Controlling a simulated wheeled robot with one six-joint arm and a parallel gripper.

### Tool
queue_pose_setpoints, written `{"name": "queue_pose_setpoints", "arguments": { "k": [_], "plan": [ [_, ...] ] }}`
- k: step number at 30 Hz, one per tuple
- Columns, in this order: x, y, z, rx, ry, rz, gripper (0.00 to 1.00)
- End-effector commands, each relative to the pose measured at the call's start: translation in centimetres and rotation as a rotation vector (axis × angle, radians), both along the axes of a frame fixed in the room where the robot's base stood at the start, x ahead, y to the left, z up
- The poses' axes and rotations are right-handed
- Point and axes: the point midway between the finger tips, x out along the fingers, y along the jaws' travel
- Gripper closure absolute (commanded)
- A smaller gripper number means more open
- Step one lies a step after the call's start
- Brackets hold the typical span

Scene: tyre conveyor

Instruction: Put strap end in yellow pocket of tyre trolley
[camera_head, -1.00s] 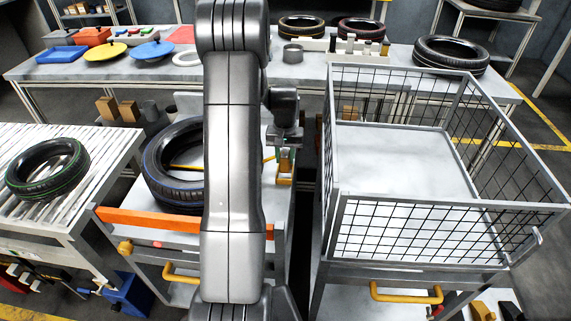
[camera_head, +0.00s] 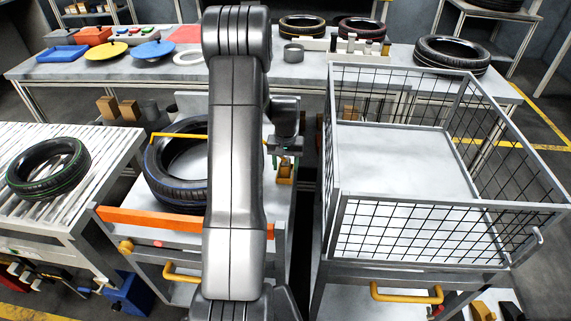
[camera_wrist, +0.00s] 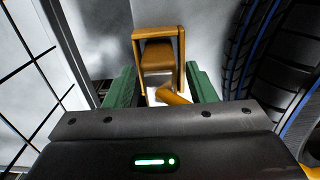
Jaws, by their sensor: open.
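The yellow pocket (camera_head: 285,173) stands on the right side of the tyre trolley (camera_head: 112,213); in the wrist view it is a yellow-orange frame (camera_wrist: 179,45). The yellow strap (camera_head: 180,136) spans above the blue-lined tyre (camera_head: 180,193) and passes behind my arm. A short yellow piece (camera_wrist: 172,97), apparently the strap end, lies at the pocket's base between my fingers. My gripper (camera_head: 284,152) is just above the pocket. Its green fingers are apart on either side of the pocket in the wrist view (camera_wrist: 160,78). Whether the strap end sits inside the pocket is unclear.
A wire-mesh cart (camera_head: 336,190) stands close to the right of the trolley. A roller conveyor (camera_head: 105,150) with a green-lined tyre (camera_head: 47,168) is at left. A bench (camera_head: 235,72) with tyres and coloured parts stands behind. My arm hides the middle of the trolley.

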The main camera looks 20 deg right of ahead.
Motion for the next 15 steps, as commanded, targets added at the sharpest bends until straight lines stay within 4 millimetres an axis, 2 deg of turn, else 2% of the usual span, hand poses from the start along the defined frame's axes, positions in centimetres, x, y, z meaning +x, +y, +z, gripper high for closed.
{"name": "queue_pose_setpoints", "arguments": {
  "k": [5,15],
  "plan": [
    [0.1,0.0,1.5,-0.002,-0.005,0.000,0.49],
    [0.1,0.0,8.7,-0.003,-0.005,0.000,0.49]
  ]
}}
